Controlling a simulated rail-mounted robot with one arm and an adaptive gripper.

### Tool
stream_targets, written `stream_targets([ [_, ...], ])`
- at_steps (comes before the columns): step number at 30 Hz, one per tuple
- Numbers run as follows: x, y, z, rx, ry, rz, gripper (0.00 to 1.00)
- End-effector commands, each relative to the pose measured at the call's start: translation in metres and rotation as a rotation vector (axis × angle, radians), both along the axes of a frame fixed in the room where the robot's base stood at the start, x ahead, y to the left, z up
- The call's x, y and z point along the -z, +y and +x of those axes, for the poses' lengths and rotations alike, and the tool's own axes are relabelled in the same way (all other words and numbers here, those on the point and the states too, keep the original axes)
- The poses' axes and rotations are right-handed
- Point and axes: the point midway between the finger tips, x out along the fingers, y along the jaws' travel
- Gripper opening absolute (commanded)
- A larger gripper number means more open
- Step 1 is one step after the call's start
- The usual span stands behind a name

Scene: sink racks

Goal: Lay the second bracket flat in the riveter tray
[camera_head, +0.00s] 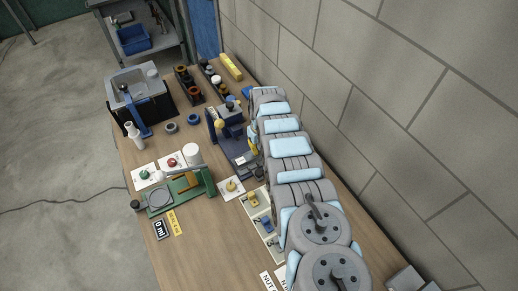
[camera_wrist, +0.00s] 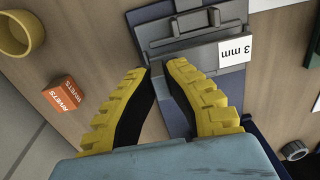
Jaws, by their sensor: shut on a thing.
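My gripper (camera_wrist: 166,67) has two yellow fingers with black pads. Their tips come close together at a grey metal plate, which I take for the bracket (camera_wrist: 198,56). The fingers are shut on its near edge, and the exact contact is partly hidden. The plate lies over or just above the blue-grey riveter tray (camera_wrist: 152,34); I cannot tell whether it touches. In the head view, my gripper (camera_head: 252,142) is at the right side of the dark blue riveter (camera_head: 233,143), mostly hidden by my arm.
An orange rivets box (camera_wrist: 66,104) and a yellow cup (camera_wrist: 13,34) stand left of the gripper in the wrist view. A green press (camera_head: 187,190) stands at the front left in the head view. The wall (camera_head: 400,120) runs close along my arm.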

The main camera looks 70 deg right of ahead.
Motion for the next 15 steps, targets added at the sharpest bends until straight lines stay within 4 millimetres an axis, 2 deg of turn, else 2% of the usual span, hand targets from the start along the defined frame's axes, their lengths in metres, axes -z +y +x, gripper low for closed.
stream_targets([
  [15,0.0105,0.0000,0.0000,0.000,0.000,0.000,0.00],
])
